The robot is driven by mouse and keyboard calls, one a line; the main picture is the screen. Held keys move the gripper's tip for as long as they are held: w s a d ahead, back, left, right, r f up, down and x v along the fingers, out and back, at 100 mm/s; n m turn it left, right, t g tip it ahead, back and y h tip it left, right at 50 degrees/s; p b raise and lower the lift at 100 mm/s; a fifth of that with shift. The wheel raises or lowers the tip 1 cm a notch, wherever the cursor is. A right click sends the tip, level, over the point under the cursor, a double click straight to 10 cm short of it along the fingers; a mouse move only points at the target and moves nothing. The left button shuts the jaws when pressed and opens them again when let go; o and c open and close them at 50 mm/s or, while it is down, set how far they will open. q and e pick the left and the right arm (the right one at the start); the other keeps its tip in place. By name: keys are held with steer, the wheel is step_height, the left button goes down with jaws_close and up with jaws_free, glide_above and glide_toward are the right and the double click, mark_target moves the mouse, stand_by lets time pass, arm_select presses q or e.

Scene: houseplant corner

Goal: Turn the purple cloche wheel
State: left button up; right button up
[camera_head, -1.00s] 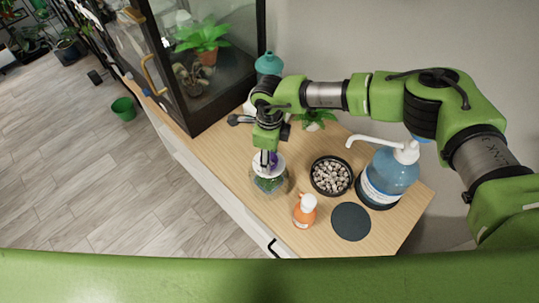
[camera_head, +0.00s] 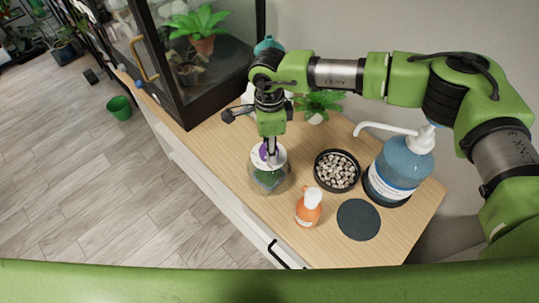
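The glass cloche (camera_head: 269,179) stands on the wooden cabinet top, with green plants inside and a pale lid. The purple wheel (camera_head: 264,152) sits on top of the lid and is partly covered by my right gripper. My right gripper (camera_head: 271,156) comes down from above with its fingers at the wheel. The fingers are small here and partly hidden, so I cannot tell whether they are open or closed on the wheel. My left gripper is not in view.
A glass terrarium (camera_head: 204,60) stands behind left. A potted plant (camera_head: 316,105) is behind.

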steer(key=n+b, duration=0.1)
steer(key=b, duration=0.1)
steer(key=n+b, duration=0.2)
steer(key=shift+f, duration=0.3)
steer(key=shift+r+n+b, duration=0.3)
steer(key=shift+n+b, duration=0.8)
steer(key=shift+b, duration=0.4)
steer(key=o, duration=1.1)
step_height(320, 180, up, 12)
steer(key=shift+r, duration=0.1)
